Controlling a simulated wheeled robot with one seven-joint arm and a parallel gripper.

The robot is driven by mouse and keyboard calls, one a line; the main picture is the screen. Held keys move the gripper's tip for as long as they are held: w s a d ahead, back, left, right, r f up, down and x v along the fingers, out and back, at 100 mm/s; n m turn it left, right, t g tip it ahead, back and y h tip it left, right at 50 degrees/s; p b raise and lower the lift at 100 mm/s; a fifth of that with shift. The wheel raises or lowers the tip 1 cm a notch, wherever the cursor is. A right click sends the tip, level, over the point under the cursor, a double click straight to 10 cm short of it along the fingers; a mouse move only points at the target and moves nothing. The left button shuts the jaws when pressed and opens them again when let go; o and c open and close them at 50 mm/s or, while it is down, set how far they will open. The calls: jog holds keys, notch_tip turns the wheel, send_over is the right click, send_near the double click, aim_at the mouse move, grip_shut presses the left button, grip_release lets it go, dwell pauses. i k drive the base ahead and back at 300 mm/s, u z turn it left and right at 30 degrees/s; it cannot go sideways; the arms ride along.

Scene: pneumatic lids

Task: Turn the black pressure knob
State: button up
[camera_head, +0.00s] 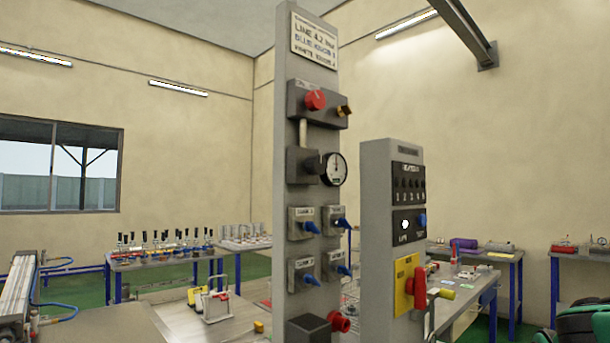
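A tall grey panel (289,105) stands upright near the middle of the view. Below a red knob on its upper box, a dark regulator block (298,168) is mounted on it. A black knob (315,166) sticks out of this block toward the right, partly overlapped by the round white pressure gauge (334,170). The gauge needle is too small to read. My gripper is not in view.
The panel also carries the red knob (315,99), several blue-handled valves (309,227) and a red fitting (339,322) low down. A shorter grey post (376,250) with a yellow-backed red switch (418,287) stands close on the right. Benches (170,261) fill the background.

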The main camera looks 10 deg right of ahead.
aim_at(315, 165)
jog(key=u, duration=0.4)
jog(key=k, duration=1.3)
jog(key=z, duration=0.6)
jog(key=i, duration=1)
jog(key=u, duration=0.05)
